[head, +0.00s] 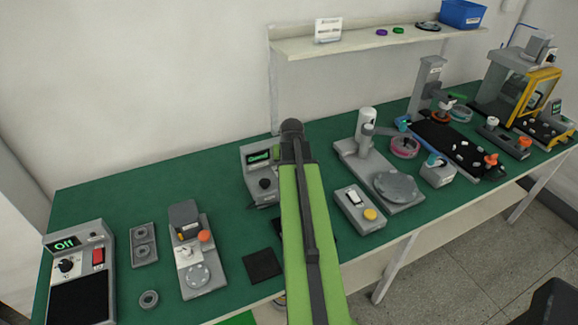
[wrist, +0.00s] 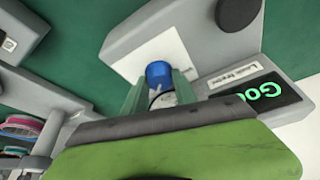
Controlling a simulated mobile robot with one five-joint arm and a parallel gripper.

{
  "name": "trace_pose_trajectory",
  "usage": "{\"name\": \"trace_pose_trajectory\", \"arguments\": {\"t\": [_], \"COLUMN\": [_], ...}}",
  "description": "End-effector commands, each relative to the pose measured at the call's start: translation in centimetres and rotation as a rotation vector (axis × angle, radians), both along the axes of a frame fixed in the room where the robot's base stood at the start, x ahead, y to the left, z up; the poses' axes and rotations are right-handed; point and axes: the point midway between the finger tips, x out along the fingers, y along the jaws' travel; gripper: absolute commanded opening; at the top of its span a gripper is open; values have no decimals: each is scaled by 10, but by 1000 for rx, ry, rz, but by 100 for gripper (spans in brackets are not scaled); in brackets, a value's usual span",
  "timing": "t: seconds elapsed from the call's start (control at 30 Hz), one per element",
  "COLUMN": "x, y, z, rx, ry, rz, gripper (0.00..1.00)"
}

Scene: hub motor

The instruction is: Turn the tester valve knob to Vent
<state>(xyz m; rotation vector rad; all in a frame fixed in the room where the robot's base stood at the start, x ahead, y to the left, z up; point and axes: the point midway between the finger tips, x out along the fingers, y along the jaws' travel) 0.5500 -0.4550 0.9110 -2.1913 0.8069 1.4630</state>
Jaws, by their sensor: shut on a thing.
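The tester (head: 249,180) is a grey box left of my arm in the head view, with a lit green display. In the wrist view the tester body (wrist: 125,45) is close, and its display (wrist: 262,94) shows the start of a green word, "Goo". A blue knob (wrist: 158,72) stands on a white plate (wrist: 172,46) on the tester. My gripper (wrist: 160,90) has its two green fingers on either side of this knob, shut on it. The knob's pointer and any position marks are not readable. In the head view my arm hides the knob and the gripper.
A dark round part (wrist: 238,12) sits on the tester near the fingers. A small grey fixture (head: 190,250) and an "Off" unit (head: 68,265) stand left.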

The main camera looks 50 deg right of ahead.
Motion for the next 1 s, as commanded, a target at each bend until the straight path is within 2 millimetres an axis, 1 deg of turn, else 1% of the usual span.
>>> {"name": "trace_pose_trajectory", "arguments": {"t": [0.6,0.8,1.0], "x": [-2,-2,-3], "y": [-5,-6,-7], "z": [0,0,0], "rx": [3,2,2], "ry": [0,1,1], "rz": [536,677,771], "gripper": [0,0,0]}}
